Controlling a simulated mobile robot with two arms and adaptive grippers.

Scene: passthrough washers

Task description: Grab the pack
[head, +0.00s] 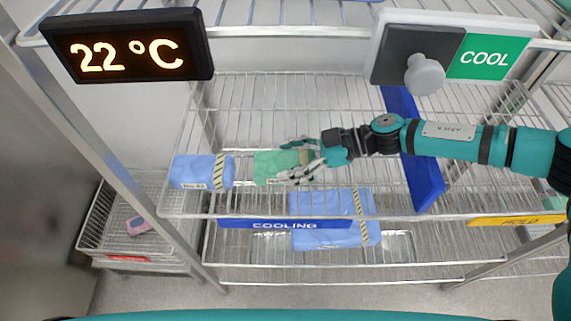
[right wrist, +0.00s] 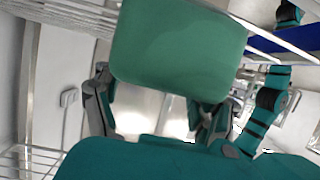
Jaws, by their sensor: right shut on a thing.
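A green pack (head: 275,166) with a pale band and a small label is at the upper wire shelf, left of centre. My right gripper (head: 304,161) reaches in from the right and is shut on the pack's right end. In the right wrist view the green pack (right wrist: 180,50) fills the upper middle, in front of the gripper fingers (right wrist: 160,108). Whether the pack touches the shelf cannot be told. A blue pack (head: 192,171) with a striped band lies left of it, a small gap apart. My left gripper is not in view.
The wire shelf (head: 270,110) is bare behind the packs. A blue divider (head: 424,172) stands right, partly behind my right arm. A larger blue pack (head: 335,236) lies below, behind the COOLING strip (head: 284,225). A wire basket (head: 120,245) with a pink item is at lower left.

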